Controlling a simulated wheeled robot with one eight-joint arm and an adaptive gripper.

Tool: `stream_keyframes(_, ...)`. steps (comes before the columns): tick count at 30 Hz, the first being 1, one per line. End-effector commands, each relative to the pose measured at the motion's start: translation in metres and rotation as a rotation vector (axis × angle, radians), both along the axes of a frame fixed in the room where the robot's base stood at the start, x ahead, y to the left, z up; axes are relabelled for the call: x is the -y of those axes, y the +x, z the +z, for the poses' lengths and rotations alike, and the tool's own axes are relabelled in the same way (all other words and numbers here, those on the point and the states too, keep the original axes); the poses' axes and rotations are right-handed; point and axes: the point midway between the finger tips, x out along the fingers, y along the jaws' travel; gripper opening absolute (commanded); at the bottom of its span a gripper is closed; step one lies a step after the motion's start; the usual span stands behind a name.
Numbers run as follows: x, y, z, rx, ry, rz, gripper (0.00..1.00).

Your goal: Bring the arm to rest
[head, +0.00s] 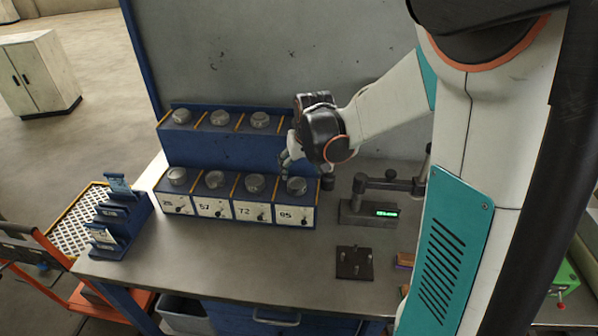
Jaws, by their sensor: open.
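My arm reaches from the right side of the head view over the workbench (270,262). My gripper (287,160) is at the arm's end, over the right part of the blue two-step rack (240,152). The gripper's fingers are small in view and partly hidden by the wrist; they look empty and apart. They are just above the round metal billet (297,186) in the slot labelled 85. I cannot tell whether they touch it.
More metal billets (215,179) sit in the rack's labelled slots. A gauge with a green display (372,212) and a dark pegged plate (354,263) stand on the bench to the right. A blue card holder (118,222) is at the left. The bench front middle is clear.

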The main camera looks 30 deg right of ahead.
Motion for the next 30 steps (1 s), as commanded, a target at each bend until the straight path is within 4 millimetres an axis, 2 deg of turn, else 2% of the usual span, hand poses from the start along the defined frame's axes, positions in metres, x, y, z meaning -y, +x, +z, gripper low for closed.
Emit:
stream_keyframes(6, -0.001, -0.007, 0.015, 0.0, 0.0, 0.0, 0.71)
stream_keyframes(23, -0.002, -0.007, 0.016, 0.001, -0.001, 0.001, 0.71)
stream_keyframes(26, -0.007, -0.011, 0.019, 0.007, 0.0, 0.005, 0.71)
stream_keyframes(30, -0.023, -0.027, 0.028, 0.033, 0.002, 0.016, 0.71)
